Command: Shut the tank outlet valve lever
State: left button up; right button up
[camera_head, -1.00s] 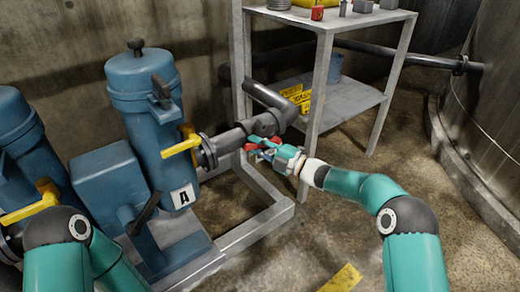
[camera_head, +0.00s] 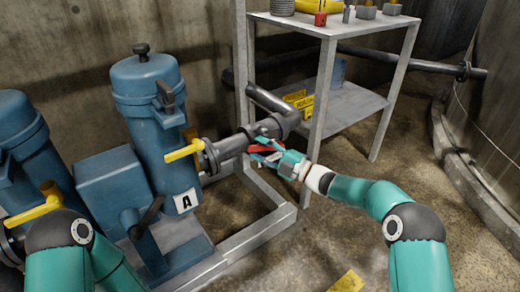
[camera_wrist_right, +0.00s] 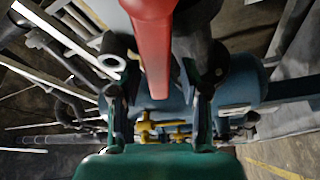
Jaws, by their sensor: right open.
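The red valve lever (camera_head: 265,148) sits by the dark grey pipe (camera_head: 235,145) beside the blue filter vessel marked A (camera_head: 150,105). My right gripper (camera_head: 260,150) is at the lever, its fingers open. In the right wrist view the lever (camera_wrist_right: 152,45) comes down from the top as a broad red bar between the two open fingers (camera_wrist_right: 160,97). Contact between fingers and lever cannot be told. My left arm shows at the lower left; its gripper is out of view.
A yellow handle (camera_head: 184,152) sticks out left of the pipe, and another (camera_head: 38,205) is at the far left. A grey metal shelf (camera_head: 340,108) stands just behind my right gripper. A low grey frame (camera_head: 262,230) lies below. The floor at lower right is mostly clear.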

jog(key=v, duration=0.7)
jog(key=shift+d+f, duration=0.2)
jog(key=shift+d, duration=0.05)
jog(key=shift+c, duration=0.2)
